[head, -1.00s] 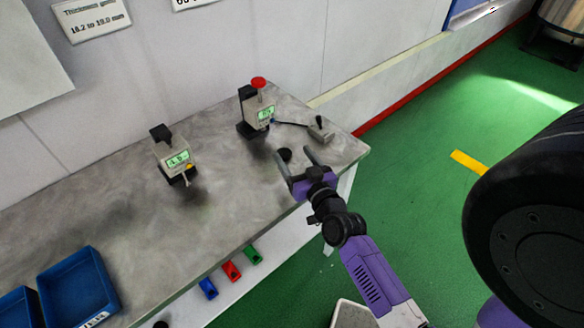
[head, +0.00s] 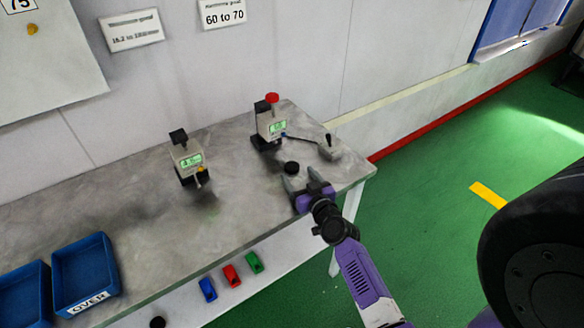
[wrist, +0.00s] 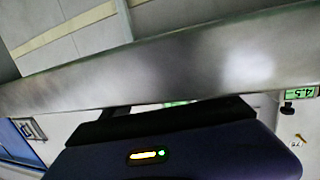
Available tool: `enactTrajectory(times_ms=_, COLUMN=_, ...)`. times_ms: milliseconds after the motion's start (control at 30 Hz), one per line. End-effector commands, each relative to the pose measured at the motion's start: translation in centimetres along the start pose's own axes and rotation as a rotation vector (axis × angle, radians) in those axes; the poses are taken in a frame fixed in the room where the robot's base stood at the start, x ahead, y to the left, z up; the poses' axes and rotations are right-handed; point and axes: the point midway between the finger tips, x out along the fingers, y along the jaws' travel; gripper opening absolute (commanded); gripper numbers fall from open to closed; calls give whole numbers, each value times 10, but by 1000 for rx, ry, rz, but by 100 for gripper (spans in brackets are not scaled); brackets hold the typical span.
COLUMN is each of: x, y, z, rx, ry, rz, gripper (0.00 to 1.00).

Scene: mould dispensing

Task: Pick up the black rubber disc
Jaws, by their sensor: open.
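A small black rubber disc (head: 291,168) lies on the grey table in front of the right gauge, in the head view. My gripper (head: 301,177) is open and empty, with its two fingers pointing at the disc. The disc shows just beyond the fingertips, nearer the left finger. I cannot tell the fingers' height above the table or whether they touch the disc. The disc cannot be made out in the wrist view, where the gripper's dark body (wrist: 180,150) fills the lower part.
A gauge with a red knob (head: 271,122) and black lever stand (head: 328,147) is behind the disc. A second gauge (head: 187,158) stands left. Blue trays (head: 112,282) sit at the table's left. The middle tabletop is clear.

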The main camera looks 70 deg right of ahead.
Motion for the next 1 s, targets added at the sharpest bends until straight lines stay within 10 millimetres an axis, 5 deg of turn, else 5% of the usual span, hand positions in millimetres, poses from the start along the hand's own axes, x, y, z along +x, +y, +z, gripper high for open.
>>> enactTrajectory(times_ms=233, x=33, y=1, z=-2, rx=1, ry=1, rz=0, gripper=71)
enactTrajectory(times_ms=567, x=38, y=1, z=-1, rx=0, ry=0, rz=0, gripper=69)
enactTrajectory(times_ms=867, x=38, y=1, z=-1, rx=0, ry=0, rz=0, gripper=10)
enactTrajectory(times_ms=1000, x=38, y=1, z=-1, rx=0, ry=1, rz=0, gripper=5)
